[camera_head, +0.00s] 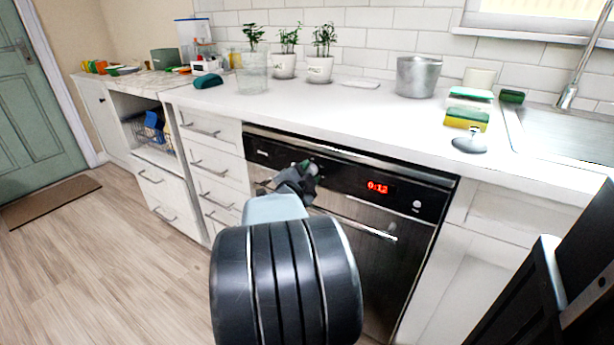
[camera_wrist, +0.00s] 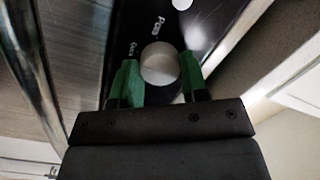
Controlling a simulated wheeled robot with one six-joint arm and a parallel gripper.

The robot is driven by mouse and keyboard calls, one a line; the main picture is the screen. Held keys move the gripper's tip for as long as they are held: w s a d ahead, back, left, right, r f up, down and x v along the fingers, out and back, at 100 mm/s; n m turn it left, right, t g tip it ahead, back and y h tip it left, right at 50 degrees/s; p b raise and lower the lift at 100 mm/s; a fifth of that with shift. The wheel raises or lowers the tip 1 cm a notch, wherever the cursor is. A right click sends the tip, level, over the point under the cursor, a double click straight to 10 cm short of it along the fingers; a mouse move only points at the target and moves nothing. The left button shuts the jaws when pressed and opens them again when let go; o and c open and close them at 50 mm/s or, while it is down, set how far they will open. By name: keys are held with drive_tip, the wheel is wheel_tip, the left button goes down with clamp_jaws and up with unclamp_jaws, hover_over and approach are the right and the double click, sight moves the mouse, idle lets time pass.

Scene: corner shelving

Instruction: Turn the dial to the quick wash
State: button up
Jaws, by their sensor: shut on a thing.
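The dishwasher (camera_head: 385,265) is built in under the counter, with a black control panel (camera_head: 345,188) and a red display (camera_head: 378,187) that seems to read 0:12. My gripper (camera_head: 307,170) is at the left part of this panel and hides the dial in the head view. In the wrist view, the round pale dial (camera_wrist: 160,64) sits between the two green fingertips of my gripper (camera_wrist: 160,80), which is shut on it. Small white lettering, which seems to include "Pots", is printed on the panel beside the dial. I cannot tell which setting the dial points to.
The dishwasher's bar handle (camera_head: 372,229) runs below the panel. A round button (camera_head: 416,205) is at the panel's right. White drawers (camera_head: 213,165) stand to the left. The counter (camera_head: 330,101) above holds plants, a metal pot (camera_head: 417,77) and sponges (camera_head: 466,120).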

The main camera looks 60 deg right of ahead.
drive_tip(key=o, duration=0.9)
